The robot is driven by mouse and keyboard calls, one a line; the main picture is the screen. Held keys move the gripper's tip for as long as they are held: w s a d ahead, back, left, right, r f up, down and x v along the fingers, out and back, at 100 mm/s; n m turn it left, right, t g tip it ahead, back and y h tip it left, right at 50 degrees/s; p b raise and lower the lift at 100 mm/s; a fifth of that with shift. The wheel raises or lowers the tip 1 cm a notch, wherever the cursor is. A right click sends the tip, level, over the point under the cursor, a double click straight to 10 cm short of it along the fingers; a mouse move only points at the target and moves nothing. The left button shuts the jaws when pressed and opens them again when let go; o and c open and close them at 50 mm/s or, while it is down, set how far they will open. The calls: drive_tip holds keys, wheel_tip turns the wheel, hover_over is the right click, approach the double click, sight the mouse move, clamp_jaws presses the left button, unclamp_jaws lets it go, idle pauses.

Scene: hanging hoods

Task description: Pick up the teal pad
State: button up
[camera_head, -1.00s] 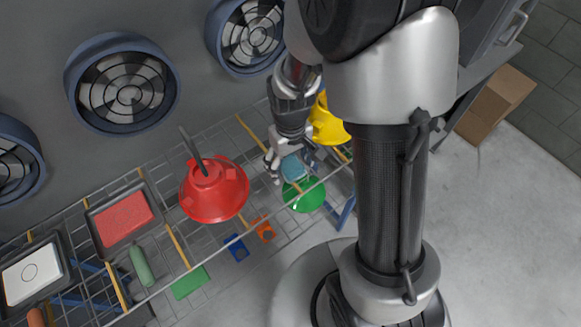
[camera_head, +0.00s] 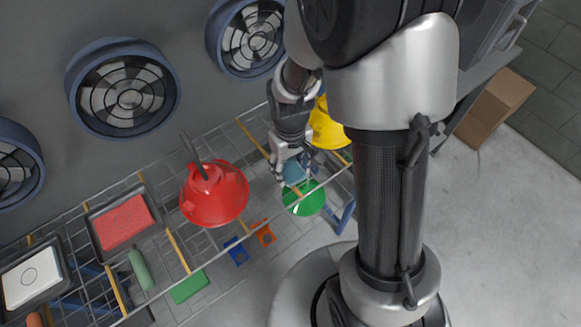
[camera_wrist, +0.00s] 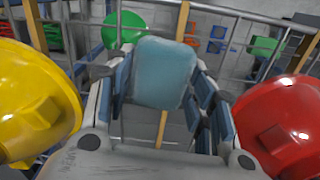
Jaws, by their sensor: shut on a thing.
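The teal pad (camera_wrist: 164,73) is a rounded light-blue block between the fingers of my gripper (camera_wrist: 165,90) in the wrist view. The fingers press on its left and right sides. In the head view the teal pad (camera_head: 294,171) shows partly, below the wrist and between the fingers of my gripper (camera_head: 292,165). It is held at the wire rack, between the red hood and the yellow hood. Whether its lower edge touches the rack cannot be told.
A red hood (camera_head: 215,195) hangs left of my gripper and a yellow hood (camera_head: 328,128) right of it. A green disc (camera_head: 304,198) lies just below the pad. The wire rack's front rail (camera_head: 250,227) runs close by. A red pad in a tray (camera_head: 124,221) is further left.

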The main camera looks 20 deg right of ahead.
sight(291, 167)
wheel_tip(291, 167, up, 20)
drive_tip(key=p, duration=0.6)
drive_tip(key=shift+p, duration=0.35)
